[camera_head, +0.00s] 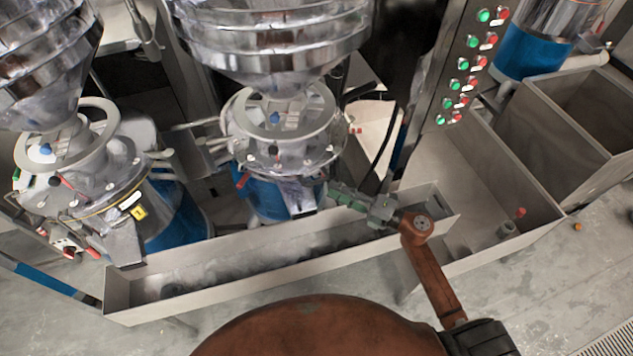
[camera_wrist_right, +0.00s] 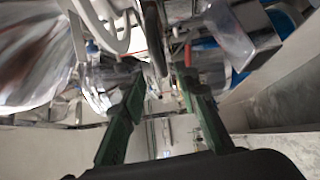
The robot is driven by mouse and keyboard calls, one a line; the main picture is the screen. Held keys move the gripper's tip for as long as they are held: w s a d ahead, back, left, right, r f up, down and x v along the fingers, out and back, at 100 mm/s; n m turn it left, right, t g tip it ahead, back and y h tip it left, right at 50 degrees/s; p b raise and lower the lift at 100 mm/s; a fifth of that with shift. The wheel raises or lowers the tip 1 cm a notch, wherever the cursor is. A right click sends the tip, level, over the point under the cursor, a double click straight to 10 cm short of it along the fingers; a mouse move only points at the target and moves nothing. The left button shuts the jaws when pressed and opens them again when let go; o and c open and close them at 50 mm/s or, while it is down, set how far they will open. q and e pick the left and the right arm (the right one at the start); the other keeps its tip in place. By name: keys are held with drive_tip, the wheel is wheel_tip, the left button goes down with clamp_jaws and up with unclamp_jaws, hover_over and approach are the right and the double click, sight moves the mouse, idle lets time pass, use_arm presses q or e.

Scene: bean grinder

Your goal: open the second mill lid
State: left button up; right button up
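Two mills show in the head view. The middle one has a round metal lid (camera_head: 285,132) under a large steel hopper and a blue body (camera_head: 268,197); its lid looks shut. A small spout (camera_head: 298,195) sticks out at its front. My right gripper (camera_head: 338,196), with green fingers, is just right of this spout, low at the mill's front; contact cannot be told. In the right wrist view the fingers (camera_wrist_right: 160,80) are apart, with metal parts and a red-ended lever (camera_wrist_right: 187,54) beyond them. No grip on anything shows. My left gripper is not in view.
Another mill (camera_head: 85,180) stands at left. A long metal trough (camera_head: 270,262) runs below both mills, under my right gripper. A button panel (camera_head: 470,65) and metal bins (camera_head: 575,115) stand at right. Grey floor is free at lower right.

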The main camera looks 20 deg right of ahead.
sight(316, 181)
drive_tip(key=x, duration=0.7)
drive_tip(key=shift+a+p, duration=0.1)
drive_tip(key=shift+p, duration=0.25)
clamp_jaws()
idle(0.3)
